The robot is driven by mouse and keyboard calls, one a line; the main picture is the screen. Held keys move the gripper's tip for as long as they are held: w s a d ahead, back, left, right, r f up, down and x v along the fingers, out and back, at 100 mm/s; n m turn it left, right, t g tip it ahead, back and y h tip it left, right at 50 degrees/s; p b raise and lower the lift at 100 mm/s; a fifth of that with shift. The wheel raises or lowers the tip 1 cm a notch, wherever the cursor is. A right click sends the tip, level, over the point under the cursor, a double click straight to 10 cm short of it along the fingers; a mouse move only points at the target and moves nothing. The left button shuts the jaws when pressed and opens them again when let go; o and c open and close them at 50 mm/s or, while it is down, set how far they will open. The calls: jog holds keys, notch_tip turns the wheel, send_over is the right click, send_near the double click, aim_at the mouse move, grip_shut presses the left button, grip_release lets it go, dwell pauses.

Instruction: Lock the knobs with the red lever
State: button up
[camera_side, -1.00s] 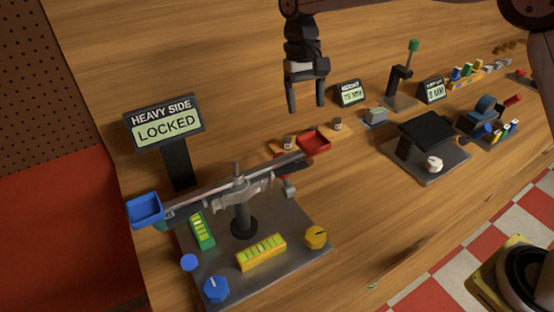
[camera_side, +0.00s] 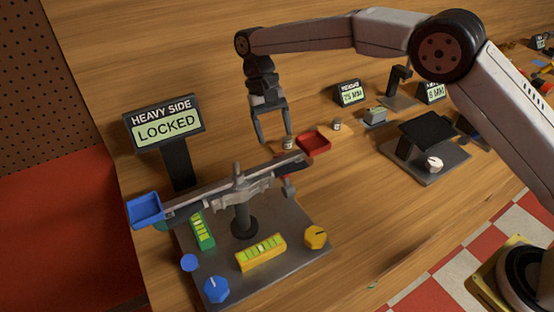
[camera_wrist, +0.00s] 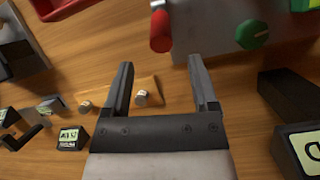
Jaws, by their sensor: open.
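The red lever (camera_wrist: 160,30) shows in the wrist view as a short red handle beside the grey base plate (camera_wrist: 205,20), just beyond my fingertips. In the side view it is mostly hidden behind the balance beam. A green knob (camera_wrist: 252,34) shows on the plate in the wrist view. In the side view a yellow knob (camera_side: 316,237) and a blue knob (camera_side: 216,289) sit at the plate's front. The display (camera_side: 165,124) reads "HEAVY SIDE LOCKED". My gripper (camera_side: 272,140) is open and empty behind the balance; its fingers also show in the wrist view (camera_wrist: 160,62).
The balance beam (camera_side: 215,193) carries a blue pan (camera_side: 145,209) and a red pan (camera_side: 314,143). Small weights (camera_side: 288,143) stand on wooden pads beside the red pan. A black platform device (camera_side: 427,131) stands to the right. Bare table lies between it and the balance.

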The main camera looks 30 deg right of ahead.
jog(key=shift+f, duration=0.35)
jog(key=shift+s+f, duration=0.1)
jog(key=shift+f, duration=0.05)
jog(key=shift+x, duration=3.75)
grip_shut()
